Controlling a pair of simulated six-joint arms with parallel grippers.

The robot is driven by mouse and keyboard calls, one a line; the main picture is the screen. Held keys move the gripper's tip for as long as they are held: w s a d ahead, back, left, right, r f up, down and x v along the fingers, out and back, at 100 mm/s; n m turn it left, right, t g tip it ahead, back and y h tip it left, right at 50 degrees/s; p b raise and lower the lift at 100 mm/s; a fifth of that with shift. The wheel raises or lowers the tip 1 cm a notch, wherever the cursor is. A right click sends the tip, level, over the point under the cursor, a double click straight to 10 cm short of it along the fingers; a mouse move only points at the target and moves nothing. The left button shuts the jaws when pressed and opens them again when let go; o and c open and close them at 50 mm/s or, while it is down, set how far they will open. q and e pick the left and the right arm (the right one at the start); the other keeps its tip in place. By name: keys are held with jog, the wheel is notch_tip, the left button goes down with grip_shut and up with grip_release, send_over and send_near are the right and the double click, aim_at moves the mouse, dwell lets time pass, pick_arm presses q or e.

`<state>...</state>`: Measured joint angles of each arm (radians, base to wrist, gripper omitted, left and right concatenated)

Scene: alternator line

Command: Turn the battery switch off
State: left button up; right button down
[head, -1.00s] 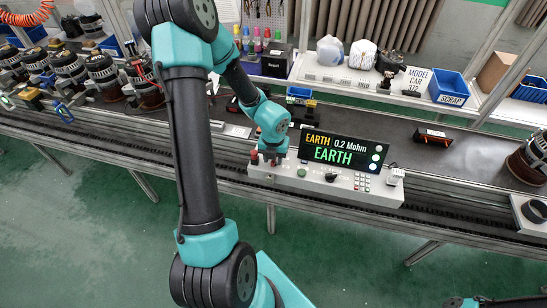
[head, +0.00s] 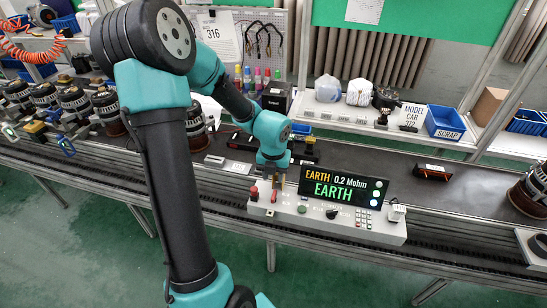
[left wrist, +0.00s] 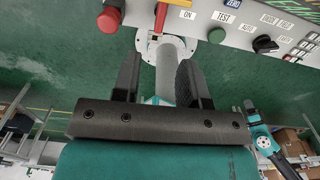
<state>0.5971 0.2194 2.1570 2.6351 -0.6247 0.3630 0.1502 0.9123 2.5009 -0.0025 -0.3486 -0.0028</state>
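The red lever (left wrist: 160,18) of the battery switch stands on the grey console, left of the ON label in the left wrist view. In the head view the lever (head: 274,196) shows small, just below my left gripper (head: 271,173). In the left wrist view the two black fingers of my left gripper (left wrist: 158,80) are apart, with nothing between them. The lever lies beyond the fingertips, apart from them. Its on or off position is unclear. A teal part of my right arm (left wrist: 265,140) shows, but its gripper cannot be made out.
A red mushroom button (left wrist: 110,18) sits left of the lever. A green TEST button (left wrist: 216,35) and black knob (left wrist: 264,44) are to its right. The display (head: 342,187) on the console reads EARTH 0.2 Mohm. Alternators (head: 105,105) stand along the conveyor at left.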

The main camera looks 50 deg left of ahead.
pick_arm(q)
notch_tip(320, 180, up, 7)
jog(key=shift+r, duration=0.2)
dwell(0.6)
